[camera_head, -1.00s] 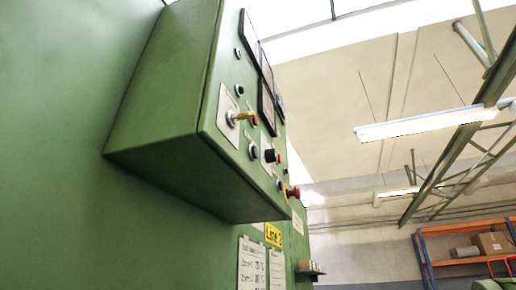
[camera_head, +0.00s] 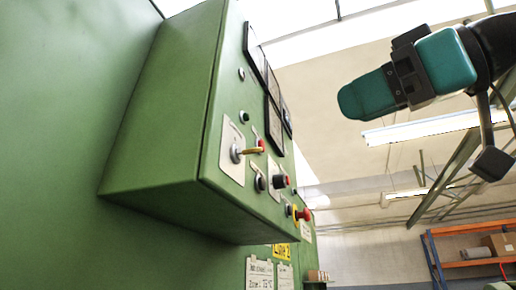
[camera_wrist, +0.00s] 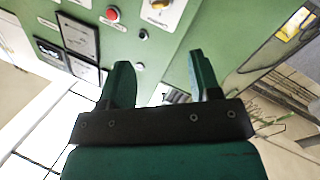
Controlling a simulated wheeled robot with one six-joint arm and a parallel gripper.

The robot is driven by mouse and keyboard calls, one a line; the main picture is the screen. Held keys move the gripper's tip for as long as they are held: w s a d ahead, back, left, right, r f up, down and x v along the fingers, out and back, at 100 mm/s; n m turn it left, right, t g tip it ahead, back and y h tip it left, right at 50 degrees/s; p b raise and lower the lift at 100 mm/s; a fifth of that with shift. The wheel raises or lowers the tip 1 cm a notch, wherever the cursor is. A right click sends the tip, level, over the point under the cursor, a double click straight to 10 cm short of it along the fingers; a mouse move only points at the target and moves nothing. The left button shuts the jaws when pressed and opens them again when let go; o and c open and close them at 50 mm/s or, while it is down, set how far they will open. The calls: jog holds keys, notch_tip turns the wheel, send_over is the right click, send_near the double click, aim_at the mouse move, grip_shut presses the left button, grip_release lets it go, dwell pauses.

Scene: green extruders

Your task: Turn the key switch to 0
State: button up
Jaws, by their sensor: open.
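The key switch (camera_head: 238,154) has a silver barrel and a yellow key pointing right, on a pale plate on the side face of a green control box (camera_head: 160,135). In the wrist view a yellow key-like part (camera_wrist: 158,4) shows on a pale plate at the top edge, partly cut off. My gripper (camera_head: 362,98) is at the upper right in the head view, apart from the panel and to the right of the switch. In the wrist view its two green fingers (camera_wrist: 160,62) are spread with nothing between them. The switch's markings are too small to read.
Dark display panels (camera_head: 256,52) lie above. Orange shelving (camera_head: 470,250) stands far right. Open air lies between gripper and panel.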

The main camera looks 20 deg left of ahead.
aim_at(258, 148)
jog(key=shift+p+x, duration=2.95)
jog(key=shift+x, duration=5)
jog(key=shift+s, duration=0.1)
jog(key=c, duration=0.9)
